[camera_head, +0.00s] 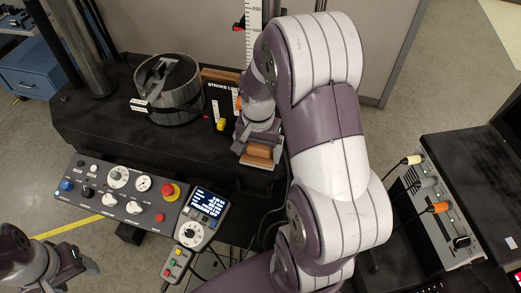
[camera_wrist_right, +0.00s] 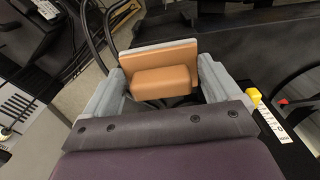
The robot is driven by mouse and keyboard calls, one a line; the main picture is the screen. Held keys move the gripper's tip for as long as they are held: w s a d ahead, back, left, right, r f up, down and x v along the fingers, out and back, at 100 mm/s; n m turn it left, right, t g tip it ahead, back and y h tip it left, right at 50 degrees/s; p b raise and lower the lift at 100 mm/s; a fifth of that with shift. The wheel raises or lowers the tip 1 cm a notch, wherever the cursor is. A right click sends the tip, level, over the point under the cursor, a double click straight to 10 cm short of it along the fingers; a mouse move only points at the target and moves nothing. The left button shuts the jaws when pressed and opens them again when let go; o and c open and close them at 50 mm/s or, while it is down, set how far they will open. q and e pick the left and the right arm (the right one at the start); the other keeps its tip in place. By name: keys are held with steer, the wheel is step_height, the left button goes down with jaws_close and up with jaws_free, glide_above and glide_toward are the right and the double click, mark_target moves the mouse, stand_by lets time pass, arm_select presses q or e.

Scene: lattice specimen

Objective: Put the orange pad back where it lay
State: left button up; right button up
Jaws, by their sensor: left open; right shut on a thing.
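The orange pad (camera_wrist_right: 162,84) is a block on a flat orange plate. In the right wrist view it sits between the two grey fingers of my right gripper (camera_wrist_right: 160,90), which is shut on it. In the head view the pad (camera_head: 258,153) hangs below my right gripper (camera_head: 258,145), near the front right edge of the dark machine bed (camera_head: 110,125). I cannot tell whether it touches the bed. My left gripper (camera_head: 85,264) is open and empty at the lower left, partly cut off by the frame.
A metal cylinder fixture (camera_head: 180,98) stands on the bed, beside a stroke limit board (camera_head: 219,88) with a yellow pointer (camera_head: 221,124). A control panel (camera_head: 120,190) with a red button and a pendant (camera_head: 200,215) are in front. A grey connector box (camera_head: 435,205) is at right.

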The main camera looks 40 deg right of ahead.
steer(key=w+d+f, duration=0.1)
steer(key=w+d, duration=0.1)
steer(key=w+d+f, duration=0.2)
steer(key=shift+w+d+f+p, duration=0.15)
steer(key=shift+d+f+p, duration=0.1)
steer(key=shift+p, duration=0.1)
steer(key=shift+f, duration=0.2)
steer(key=f, duration=0.1)
steer(key=f+p, duration=0.1)
steer(key=shift+s+a+f, duration=0.2)
steer(key=shift+a+f, duration=0.1)
steer(key=shift+w+f, duration=0.1)
steer(key=shift+f, duration=0.25)
steer(key=shift+w+d+f, duration=0.15)
steer(key=shift+d, duration=0.05)
steer(key=shift+f, duration=0.15)
arm_select(q)
steer(key=shift+w+d+r, duration=0.1)
steer(key=shift+d+r, duration=0.1)
steer(key=shift+r, duration=0.3)
steer(key=shift+d+r, duration=0.15)
steer(key=shift+r, duration=0.35)
arm_select(e)
steer(key=o, duration=0.7)
steer(key=shift+a, duration=0.1)
